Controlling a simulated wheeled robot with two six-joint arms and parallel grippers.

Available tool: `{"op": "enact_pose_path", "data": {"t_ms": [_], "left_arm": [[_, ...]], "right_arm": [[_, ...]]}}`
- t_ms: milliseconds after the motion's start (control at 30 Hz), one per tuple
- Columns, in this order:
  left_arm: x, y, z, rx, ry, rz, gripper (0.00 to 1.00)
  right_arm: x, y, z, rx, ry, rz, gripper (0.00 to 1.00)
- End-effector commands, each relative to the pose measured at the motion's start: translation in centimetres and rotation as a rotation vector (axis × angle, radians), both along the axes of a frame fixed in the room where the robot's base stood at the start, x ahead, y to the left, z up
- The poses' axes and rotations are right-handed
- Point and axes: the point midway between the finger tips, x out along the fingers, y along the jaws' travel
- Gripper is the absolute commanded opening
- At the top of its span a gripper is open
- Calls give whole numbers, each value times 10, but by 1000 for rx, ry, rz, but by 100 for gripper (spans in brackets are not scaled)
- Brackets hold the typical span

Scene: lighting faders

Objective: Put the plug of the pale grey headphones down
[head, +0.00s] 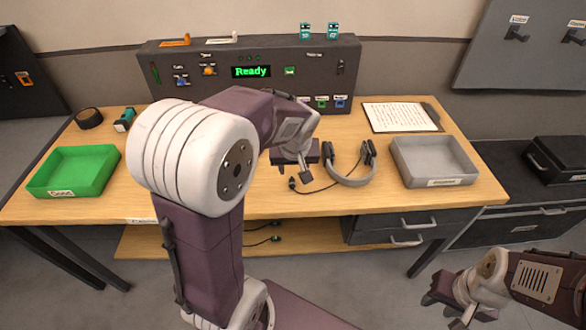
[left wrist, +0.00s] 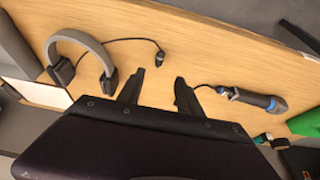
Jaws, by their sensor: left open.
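The pale grey headphones (head: 352,181) lie on the wooden table, right of my left gripper in the head view; they also show in the left wrist view (left wrist: 82,36). Their thin dark cable runs to a small black plug (head: 292,183), which lies on the wood and shows in the left wrist view (left wrist: 160,57). My left gripper (head: 305,178) is open above the table. In the left wrist view its fingers (left wrist: 159,82) are apart with nothing between them, and the plug is just beyond their tips. My right gripper (head: 453,312) is low at the right, away from the table; its jaws are unclear.
A microphone (left wrist: 255,98) with a cable lies on the other side of the fingers. A green tray (head: 45,185) stands left and a grey tray (head: 440,183) right. A control panel (head: 300,60) reading "Ready" stands behind. A paper sheet (head: 398,117) lies at back right.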

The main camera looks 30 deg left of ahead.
Motion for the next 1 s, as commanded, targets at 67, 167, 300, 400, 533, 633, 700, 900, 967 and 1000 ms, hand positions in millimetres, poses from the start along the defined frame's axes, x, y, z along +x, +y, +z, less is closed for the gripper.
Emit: {"op": "enact_pose_path", "data": {"t_ms": [67,167,300,400,533,633,700,900,967,1000], "left_arm": [[-5,-4,-5,-4,15,-22,42],[-45,-33,-41,-38,121,-187,42],[-111,-70,-83,-91,250,-440,42],[-133,-79,-94,-105,282,-519,42],[-134,-79,-95,-105,284,-529,42],[-134,-79,-94,-104,284,-528,42],[-133,-79,-85,-104,283,-528,42],[-133,-79,-23,-104,283,-527,42],[-133,-79,-16,-104,283,-527,42],[-133,-79,-18,-104,283,-527,42]], "right_arm": [[0,0,0,0,0,0,36],[0,0,0,0,0,0,36],[0,0,0,0,0,0,36],[0,0,0,0,0,0,36],[0,0,0,0,0,0,36],[0,0,1,0,0,0,36],[0,0,9,0,0,0,36],[0,0,71,0,0,0,36],[0,0,78,0,-1,0,36],[0,0,76,0,-1,0,36]]}}
